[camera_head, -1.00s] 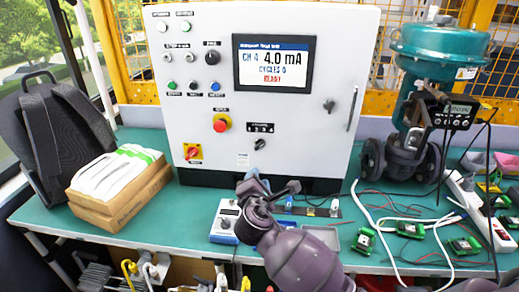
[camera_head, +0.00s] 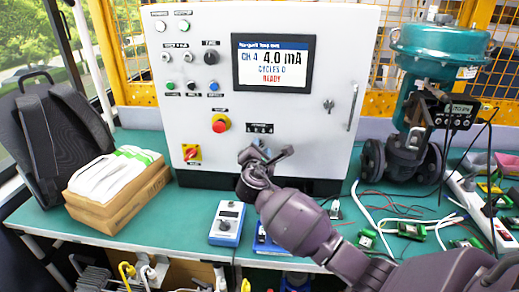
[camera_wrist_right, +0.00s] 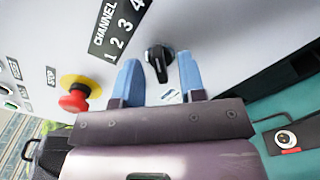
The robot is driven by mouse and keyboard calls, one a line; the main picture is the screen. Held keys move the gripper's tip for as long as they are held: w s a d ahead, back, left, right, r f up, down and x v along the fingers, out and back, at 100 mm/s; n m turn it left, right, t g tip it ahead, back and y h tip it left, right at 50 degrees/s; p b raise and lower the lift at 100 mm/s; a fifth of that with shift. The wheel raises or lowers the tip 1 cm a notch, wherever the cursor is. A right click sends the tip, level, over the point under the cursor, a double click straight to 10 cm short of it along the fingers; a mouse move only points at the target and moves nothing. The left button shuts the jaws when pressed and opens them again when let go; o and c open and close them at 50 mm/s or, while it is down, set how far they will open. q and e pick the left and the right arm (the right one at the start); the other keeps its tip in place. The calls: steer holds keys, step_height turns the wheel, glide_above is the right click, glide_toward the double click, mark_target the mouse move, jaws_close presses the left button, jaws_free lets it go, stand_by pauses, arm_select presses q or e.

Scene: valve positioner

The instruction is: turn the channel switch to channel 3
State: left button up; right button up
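The channel switch (camera_wrist_right: 157,60) is a black knob under the CHANNEL 1 2 3 4 label (camera_wrist_right: 117,32) on the panel. In the wrist view it shows between the two blue fingers of my right gripper (camera_wrist_right: 159,73), which is open, with a gap on both sides of the knob. In the head view my right gripper (camera_head: 264,151) is in front of the panel just below the channel label (camera_head: 260,128) and hides the switch. The screen (camera_head: 272,63) reads CH 4, 4.0 mA, CYCLES 0, READY. My left gripper is not in view.
A red emergency stop (camera_head: 221,123) on yellow and a red-yellow rotary switch (camera_head: 192,153) are left of the gripper. A blue-white device (camera_head: 227,223) stands on the green table. The valve with teal actuator (camera_head: 440,42), cables and green boards are at right. A carton (camera_head: 118,205) is at left.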

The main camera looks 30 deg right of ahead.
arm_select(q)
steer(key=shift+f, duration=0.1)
arm_select(e)
steer(key=shift+w+d, duration=0.25)
steer(key=shift+w, duration=0.1)
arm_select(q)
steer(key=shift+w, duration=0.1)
arm_select(e)
jaws_close()
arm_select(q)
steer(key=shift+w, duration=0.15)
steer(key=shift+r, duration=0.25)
